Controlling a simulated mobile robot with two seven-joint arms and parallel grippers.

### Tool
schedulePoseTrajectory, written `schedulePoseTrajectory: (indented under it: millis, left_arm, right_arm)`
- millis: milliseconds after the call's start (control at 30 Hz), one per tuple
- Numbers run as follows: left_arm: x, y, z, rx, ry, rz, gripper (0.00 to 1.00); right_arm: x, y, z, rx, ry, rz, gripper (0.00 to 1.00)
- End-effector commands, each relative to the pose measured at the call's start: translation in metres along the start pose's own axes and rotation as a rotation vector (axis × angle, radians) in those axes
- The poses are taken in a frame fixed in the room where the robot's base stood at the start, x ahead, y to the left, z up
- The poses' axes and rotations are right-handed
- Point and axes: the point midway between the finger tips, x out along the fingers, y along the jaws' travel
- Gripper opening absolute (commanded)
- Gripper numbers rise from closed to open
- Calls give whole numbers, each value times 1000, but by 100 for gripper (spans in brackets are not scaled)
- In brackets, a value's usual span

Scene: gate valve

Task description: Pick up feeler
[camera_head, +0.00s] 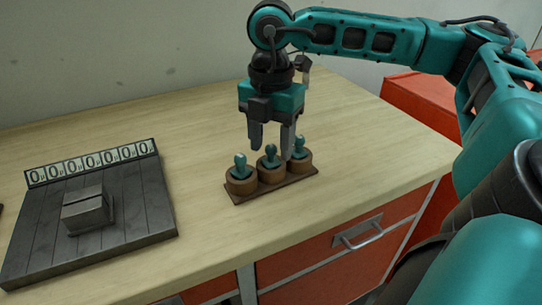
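Three small teal-knobbed pieces stand upright in round wooden cups on a brown base strip (291,186): the left piece (240,162), the middle piece (270,153) and the right piece (299,146). Which of them is the feeler I cannot tell for sure. My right gripper (271,150) points down over the row with its fingers apart. The fingertips show on either side of the middle knob's top, and nothing is seen held. Whether they are level with that knob or behind it is unclear. My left gripper is not in view.
A dark slatted board (130,211) with a grey block (87,212) and a row of number dials (92,162) lies to the left. The wooden worktop (205,225) is clear between it and the row. Red drawers (330,262) are below the front edge.

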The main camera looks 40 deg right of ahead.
Motion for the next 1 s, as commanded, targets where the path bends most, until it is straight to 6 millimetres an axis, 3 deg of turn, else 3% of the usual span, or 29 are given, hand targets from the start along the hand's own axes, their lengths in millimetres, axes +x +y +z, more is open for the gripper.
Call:
schedulePoseTrajectory:
  millis: [67,533,1000]
  left_arm:
    - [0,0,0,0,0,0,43]
    - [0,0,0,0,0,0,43]
    - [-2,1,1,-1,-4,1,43]
  right_arm:
    - [0,0,0,0,0,0,44]
    - [0,0,0,1,1,0,0]
    - [-8,0,0,1,1,0,0]
